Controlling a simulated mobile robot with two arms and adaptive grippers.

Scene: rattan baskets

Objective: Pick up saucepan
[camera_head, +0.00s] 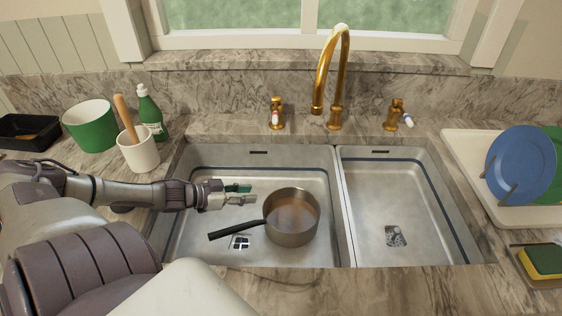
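The saucepan (292,230) is a metal pan with a brownish inside. It rests in the left basin of the sink (190,230), near the divider. Its black handle points left and slightly toward the front, passing beside the drain. My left gripper (247,194) reaches in from the left over the left basin. Its two fingers point right and are apart, with nothing seen between them. It is behind the handle and to the left of the pan's rim, not seen touching either. My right gripper is not in view.
The right basin (385,190) is empty. A gold faucet (322,80) stands behind the divider. A white cup (139,152), green pot (90,125) and green bottle (151,115) stand at the left. A rack with plates (520,165) and a sponge (543,261) are at the right.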

